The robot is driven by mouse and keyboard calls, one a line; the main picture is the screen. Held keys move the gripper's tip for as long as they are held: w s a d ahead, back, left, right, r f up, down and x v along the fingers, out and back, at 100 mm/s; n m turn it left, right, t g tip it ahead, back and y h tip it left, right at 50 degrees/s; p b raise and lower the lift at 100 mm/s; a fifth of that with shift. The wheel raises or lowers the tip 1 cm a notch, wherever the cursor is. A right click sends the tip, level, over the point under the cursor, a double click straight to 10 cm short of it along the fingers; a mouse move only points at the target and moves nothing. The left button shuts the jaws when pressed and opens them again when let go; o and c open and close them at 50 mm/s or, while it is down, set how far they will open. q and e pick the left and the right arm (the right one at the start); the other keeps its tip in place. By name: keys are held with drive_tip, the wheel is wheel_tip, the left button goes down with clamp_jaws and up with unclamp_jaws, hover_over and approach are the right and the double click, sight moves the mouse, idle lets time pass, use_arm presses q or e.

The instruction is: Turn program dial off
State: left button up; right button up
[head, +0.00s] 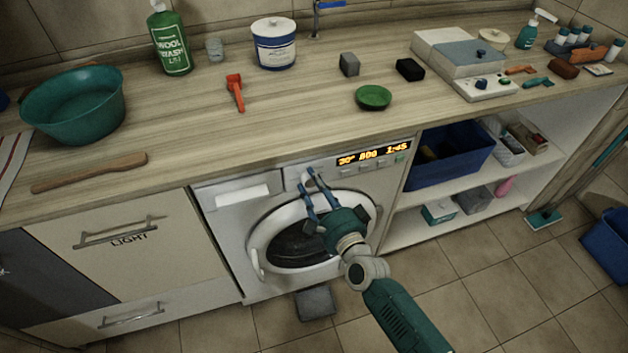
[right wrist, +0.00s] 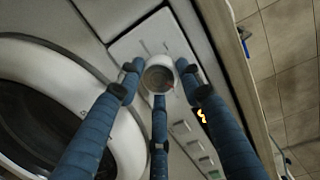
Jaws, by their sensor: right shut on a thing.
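The white washing machine (head: 236,220) stands under the counter with its round door shut. Its display (head: 373,155) is lit and reads 30°, 800 and 1:45. The program dial (right wrist: 158,77) is a small round knob with a grey face on the control panel, seen in the right wrist view. My right gripper (head: 307,179) reaches up to the panel, left of the display. In the right wrist view its blue fingers (right wrist: 159,82) are shut around the dial. The dial's pointer position cannot be made out. My left gripper is not in view.
A row of small buttons (right wrist: 195,145) lies beside the dial. The wooden counter (head: 190,125) above carries a teal basin (head: 75,108), a green bottle (head: 170,42) and a green dish (head: 373,97). Open shelves with a blue bin (head: 450,165) stand to the right.

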drive_tip(key=n+h+p, duration=0.1)
drive_tip(key=n+p, duration=0.2)
drive_tip(key=n, duration=0.3)
drive_tip(key=shift+r, duration=0.2)
drive_tip(key=shift+a+n+p, duration=0.1)
drive_tip(key=shift+n+p, duration=0.65)
drive_tip(key=shift+n, duration=0.35)
drive_tip(key=shift+n+h+p, duration=0.35)
drive_tip(key=shift+n+h, duration=0.05)
drive_tip(key=shift+n, duration=1)
drive_tip(key=o, duration=1.1)
drive_tip(key=shift+o, duration=0.2)
drive_tip(key=shift+f, duration=0.1)
drive_tip(key=shift+s, duration=0.15)
drive_tip(key=v, duration=1.1)
drive_tip(key=shift+s, duration=0.35)
